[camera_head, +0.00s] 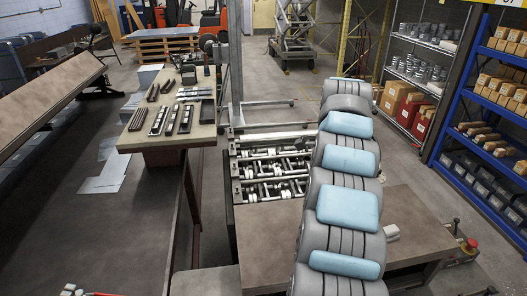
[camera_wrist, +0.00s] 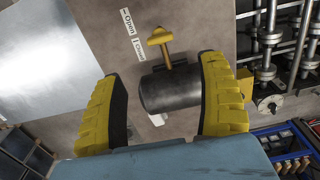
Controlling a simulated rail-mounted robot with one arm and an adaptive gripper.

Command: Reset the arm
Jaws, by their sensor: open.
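My gripper (camera_wrist: 162,68) shows in the wrist view with its two yellow, dark-padded fingers spread wide apart. It is open and nothing is held between the fingers. A dark cylinder (camera_wrist: 170,91) with a yellow T-shaped lever (camera_wrist: 160,42) lies beyond and between the fingers; I cannot tell whether a finger touches it. In the head view my grey arm with blue pads rises on the right of the middle, and the gripper itself does not show there.
A shiny metal sheet (camera_wrist: 60,55) lies left of the lever, near an "Open" label (camera_wrist: 128,22). The roller machine (camera_head: 270,175) stands left of my arm, beside a brown tabletop (camera_head: 415,225). A bench with dark bars (camera_head: 170,140) is further left. Blue shelving (camera_head: 480,130) lines the right.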

